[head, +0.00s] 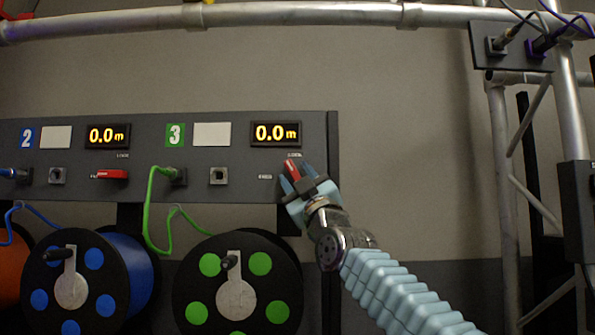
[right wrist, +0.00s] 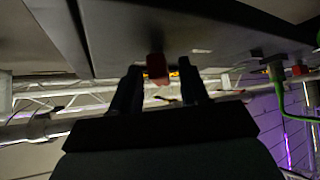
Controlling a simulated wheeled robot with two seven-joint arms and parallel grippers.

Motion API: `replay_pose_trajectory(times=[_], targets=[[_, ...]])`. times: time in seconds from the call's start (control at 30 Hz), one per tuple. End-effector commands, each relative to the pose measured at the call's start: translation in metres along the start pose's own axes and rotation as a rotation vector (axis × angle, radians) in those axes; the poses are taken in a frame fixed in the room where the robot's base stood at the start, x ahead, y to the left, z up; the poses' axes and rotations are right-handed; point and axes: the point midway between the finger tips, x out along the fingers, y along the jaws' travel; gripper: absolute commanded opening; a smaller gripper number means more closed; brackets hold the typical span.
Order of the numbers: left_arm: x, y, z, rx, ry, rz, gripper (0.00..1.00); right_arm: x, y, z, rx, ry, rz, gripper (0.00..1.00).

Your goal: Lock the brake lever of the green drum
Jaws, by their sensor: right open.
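The green drum (head: 237,285) has black flanges, green dots and a crank, and hangs under the panel marked 3. Its red brake lever (head: 291,170) sits on that panel below the right display, pointing up and slightly left. My right gripper (head: 296,178) is open at the lever, one finger on each side. In the right wrist view the red lever (right wrist: 157,68) shows between the two dark fingers (right wrist: 160,88); I cannot tell whether they touch it. The lever's base is partly hidden by the gripper. My left gripper is not in view.
The blue drum (head: 85,280) stands to the left, with its red lever (head: 112,174) lying level. A green cable (head: 150,210) loops from a panel socket. The wall right of the panel is clear up to the truss post (head: 500,200).

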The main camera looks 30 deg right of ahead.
Motion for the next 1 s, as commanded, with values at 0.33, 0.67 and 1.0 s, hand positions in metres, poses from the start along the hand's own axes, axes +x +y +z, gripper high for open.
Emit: replay_pose_trajectory(times=[0.33, 0.67, 1.0], targets=[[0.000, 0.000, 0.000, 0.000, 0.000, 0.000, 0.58, 0.000, 0.000, 0.001, 0.001, 0.000, 0.000, 0.28], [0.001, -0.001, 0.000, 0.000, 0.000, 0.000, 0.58, 0.000, -0.001, 0.001, 0.002, 0.000, 0.001, 0.00], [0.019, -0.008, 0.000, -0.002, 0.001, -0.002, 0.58, -0.002, -0.005, 0.002, 0.076, 0.002, 0.072, 0.00]])
